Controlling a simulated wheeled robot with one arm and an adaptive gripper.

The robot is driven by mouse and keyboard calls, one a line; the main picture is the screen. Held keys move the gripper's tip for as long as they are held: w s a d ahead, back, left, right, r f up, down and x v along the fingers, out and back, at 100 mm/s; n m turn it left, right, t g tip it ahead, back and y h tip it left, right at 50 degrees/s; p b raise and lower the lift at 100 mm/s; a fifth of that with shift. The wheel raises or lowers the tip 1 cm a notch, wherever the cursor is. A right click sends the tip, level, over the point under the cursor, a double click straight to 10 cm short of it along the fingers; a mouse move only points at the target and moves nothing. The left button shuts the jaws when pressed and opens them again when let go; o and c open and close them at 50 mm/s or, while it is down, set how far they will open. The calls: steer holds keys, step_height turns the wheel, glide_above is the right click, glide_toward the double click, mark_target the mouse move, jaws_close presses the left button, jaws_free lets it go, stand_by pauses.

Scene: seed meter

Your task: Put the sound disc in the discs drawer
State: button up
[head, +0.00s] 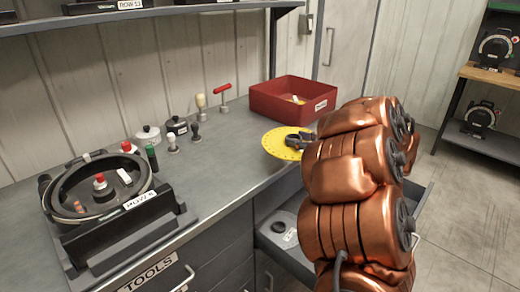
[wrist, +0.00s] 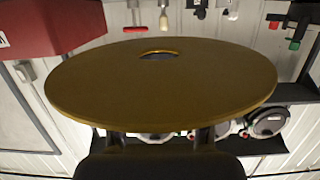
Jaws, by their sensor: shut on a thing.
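The yellow disc (head: 281,146), with small holes around its rim, is held flat above the bench's front right edge. It fills the middle of the wrist view (wrist: 100,85), with one hole showing near its upper edge. My gripper (head: 302,140) is shut on the disc's near edge; its fingers show below the disc in the wrist view (wrist: 160,138). An open drawer (head: 272,240) extends from the bench, below the disc and partly hidden by my copper arm. A grey round thing (head: 284,224) and a white label show inside it. I cannot read the label.
A red bin (head: 279,101) stands at the bench's back right, behind the disc. A black seed meter in a stand (head: 105,190) is at the left. Several knobbed tools stand between them. A TOOLS drawer (head: 150,278) is below. A shelf (head: 480,142) stands at far right.

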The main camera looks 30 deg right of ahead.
mark_target(265, 151)
steer(key=w+a+f, duration=0.1)
steer(key=w+f, duration=0.1)
steer(key=w, duration=0.2)
steer(key=w+a+f, duration=0.1)
steer(key=w+f, duration=0.1)
steer(key=w, duration=0.2)
steer(key=w+a+f, duration=0.1)
steer(key=w+f, duration=0.1)
steer(key=w, duration=0.2)
steer(key=shift+w+f, duration=0.1)
steer(key=shift+f, duration=0.1)
steer(key=shift+w+f+p, duration=0.15)
steer(key=shift+w+p, duration=0.15)
steer(key=shift+p, duration=0.25)
steer(key=shift+w+a+f, duration=0.1)
steer(key=shift+w+f, duration=0.3)
steer(key=shift+f, duration=0.1)
steer(key=o, duration=1.2)
steer(key=shift+f, duration=0.1)
steer(key=shift+o, duration=0.2)
steer(key=shift+f+b, duration=0.2)
steer(key=shift+b, duration=0.3)
